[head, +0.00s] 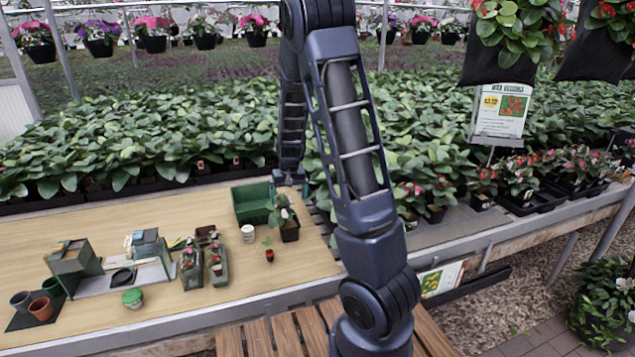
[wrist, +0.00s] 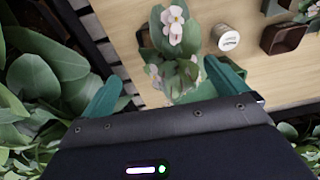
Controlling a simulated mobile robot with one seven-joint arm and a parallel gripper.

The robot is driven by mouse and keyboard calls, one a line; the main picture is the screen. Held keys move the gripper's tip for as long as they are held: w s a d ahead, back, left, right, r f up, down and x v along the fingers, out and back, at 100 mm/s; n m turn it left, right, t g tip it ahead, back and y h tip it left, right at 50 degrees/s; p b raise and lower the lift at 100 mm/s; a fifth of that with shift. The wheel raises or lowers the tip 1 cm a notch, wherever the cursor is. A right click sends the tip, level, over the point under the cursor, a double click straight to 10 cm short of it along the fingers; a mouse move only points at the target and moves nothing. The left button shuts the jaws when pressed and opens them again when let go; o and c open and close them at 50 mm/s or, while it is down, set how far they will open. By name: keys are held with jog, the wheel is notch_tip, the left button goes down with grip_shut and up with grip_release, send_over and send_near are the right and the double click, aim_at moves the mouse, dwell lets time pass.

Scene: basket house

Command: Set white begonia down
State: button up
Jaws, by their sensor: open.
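The white begonia (head: 283,214) stands upright in a dark pot on the wooden table top, just right of a green bin, in the head view. Its pot (head: 290,233) appears to rest on the table. In the wrist view its white flowers and leaves (wrist: 174,45) lie ahead of and between my two green fingers. My gripper (head: 290,183) is just above the plant in the head view, its fingers hard to make out there. In the wrist view my gripper (wrist: 164,72) is open, with its fingers apart. The pot is mostly hidden by leaves in the wrist view.
Dense leafy plants (head: 140,140) line the back edge. The table front is clear.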

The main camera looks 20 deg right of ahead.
jog(key=s+d+r+t+y, duration=0.1)
jog(key=s+d+r, duration=0.1)
jog(key=s+r, duration=0.85)
jog(key=s+d+r+t, duration=0.1)
jog(key=s+d+r, duration=0.1)
jog(key=s+r, duration=0.8)
jog(key=s+d+r+t+h, duration=0.1)
jog(key=s+r, duration=0.3)
jog(key=s, duration=0.7)
jog(key=shift+d+r, duration=0.25)
jog(key=shift+d, duration=0.15)
